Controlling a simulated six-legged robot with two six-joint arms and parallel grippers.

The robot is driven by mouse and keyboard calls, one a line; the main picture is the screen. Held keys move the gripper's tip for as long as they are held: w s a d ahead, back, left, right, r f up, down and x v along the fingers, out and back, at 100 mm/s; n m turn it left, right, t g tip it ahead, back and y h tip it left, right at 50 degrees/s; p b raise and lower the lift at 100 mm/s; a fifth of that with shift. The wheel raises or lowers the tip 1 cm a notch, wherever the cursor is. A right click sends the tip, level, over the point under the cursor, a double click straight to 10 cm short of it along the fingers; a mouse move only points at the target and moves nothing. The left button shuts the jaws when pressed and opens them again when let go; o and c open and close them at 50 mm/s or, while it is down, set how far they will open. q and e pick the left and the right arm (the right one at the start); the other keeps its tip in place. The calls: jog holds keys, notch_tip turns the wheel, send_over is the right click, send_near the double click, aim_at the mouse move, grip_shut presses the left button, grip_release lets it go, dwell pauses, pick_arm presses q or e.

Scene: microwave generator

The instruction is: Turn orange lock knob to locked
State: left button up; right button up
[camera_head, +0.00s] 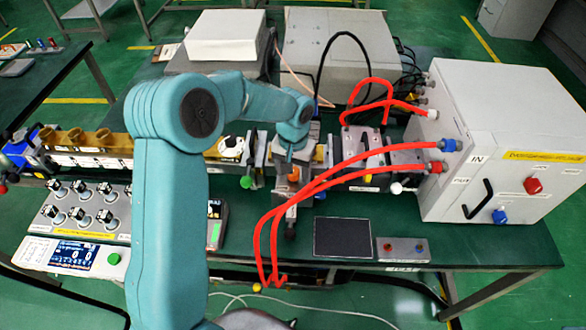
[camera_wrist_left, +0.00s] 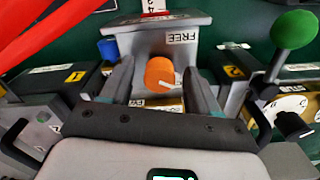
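The orange lock knob (camera_wrist_left: 160,75) sits on a grey block (camera_wrist_left: 165,45) in the left wrist view, with a white pointer mark on its lower right side. A FREE label (camera_wrist_left: 182,37) is on the block up and right of the knob. The knob also shows as a small orange spot in the head view (camera_head: 294,174). My left gripper (camera_wrist_left: 159,68) is open, with one finger on each side of the knob and visible gaps between. In the head view my left gripper (camera_head: 292,182) is over the bench's middle, partly hidden by its arm. My right gripper is not in view.
Red hoses (camera_head: 330,176) arch close to the right of the gripper, running to a white cabinet (camera_head: 490,140). A green ball-topped lever (camera_wrist_left: 293,30) stands right of the gripper, and a blue knob (camera_wrist_left: 108,49) is to the left. A dark panel (camera_head: 342,238) lies in front.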

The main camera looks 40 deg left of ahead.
pick_arm(q)
jog(key=shift+r, duration=0.2)
notch_tip(320, 180, up, 16)
dwell(0.4)
dwell(0.5)
